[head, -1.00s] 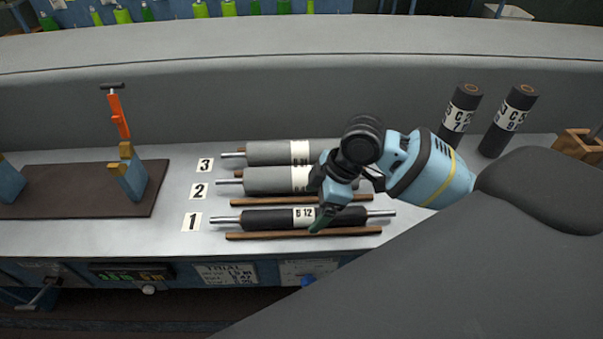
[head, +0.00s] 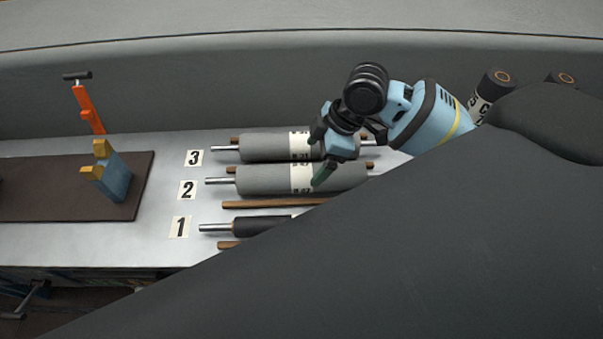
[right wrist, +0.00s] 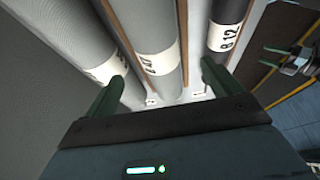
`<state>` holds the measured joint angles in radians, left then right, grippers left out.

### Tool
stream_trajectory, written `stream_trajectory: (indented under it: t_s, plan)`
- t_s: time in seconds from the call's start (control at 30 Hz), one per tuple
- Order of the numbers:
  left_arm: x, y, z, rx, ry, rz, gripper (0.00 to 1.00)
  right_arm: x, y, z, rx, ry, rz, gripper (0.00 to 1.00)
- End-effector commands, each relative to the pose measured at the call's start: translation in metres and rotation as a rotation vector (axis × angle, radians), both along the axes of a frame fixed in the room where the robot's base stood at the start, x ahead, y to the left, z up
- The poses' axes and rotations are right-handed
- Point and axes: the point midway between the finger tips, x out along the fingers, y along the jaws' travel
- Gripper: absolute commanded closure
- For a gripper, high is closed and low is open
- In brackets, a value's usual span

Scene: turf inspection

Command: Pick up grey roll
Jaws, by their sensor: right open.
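Two grey rolls with white label bands lie on the bench beside number cards: one at card 3 (head: 265,147) and one at card 2 (head: 260,180). A dark roll (head: 255,227) lies at card 1, partly hidden by my right arm. My right gripper (head: 320,157) is open and empty above the right part of the card 2 grey roll. In the right wrist view that grey roll (right wrist: 152,30) runs between the two fingers, its label near the tips. The other grey roll (right wrist: 65,30) is to the left, the dark roll (right wrist: 228,20) to the right.
Brown wooden strips (head: 275,203) lie between the rolls. A brown mat (head: 40,188) with a blue and yellow block (head: 112,180) and an orange-handled tool (head: 88,108) is at left. Dark upright rolls (head: 490,92) stand at back right. A grey wall (head: 200,90) rises behind.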

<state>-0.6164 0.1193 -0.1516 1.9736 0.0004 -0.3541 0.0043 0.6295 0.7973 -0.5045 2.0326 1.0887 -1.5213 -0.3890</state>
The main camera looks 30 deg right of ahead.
Motion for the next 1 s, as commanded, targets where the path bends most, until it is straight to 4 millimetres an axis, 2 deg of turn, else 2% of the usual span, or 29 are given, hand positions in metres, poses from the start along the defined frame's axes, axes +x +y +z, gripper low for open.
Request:
stream_trajectory:
  t_s: [0.17,0.4,0.7,1.0]
  plan:
    - [-0.004,0.002,-0.004,0.004,0.010,-0.004,0.32,0.002,0.007,-0.019,0.002,0.006,-0.001,0.09]
    - [-0.003,0.001,-0.004,0.004,0.009,-0.004,0.32,0.004,0.009,-0.026,0.000,0.002,0.000,0.09]
    - [-0.003,-0.001,-0.005,-0.003,0.010,0.003,0.32,0.012,0.022,-0.063,0.000,0.002,0.000,0.09]
    - [-0.002,-0.003,-0.004,-0.008,0.009,0.008,0.32,0.014,0.024,-0.069,-0.002,-0.001,-0.001,0.09]
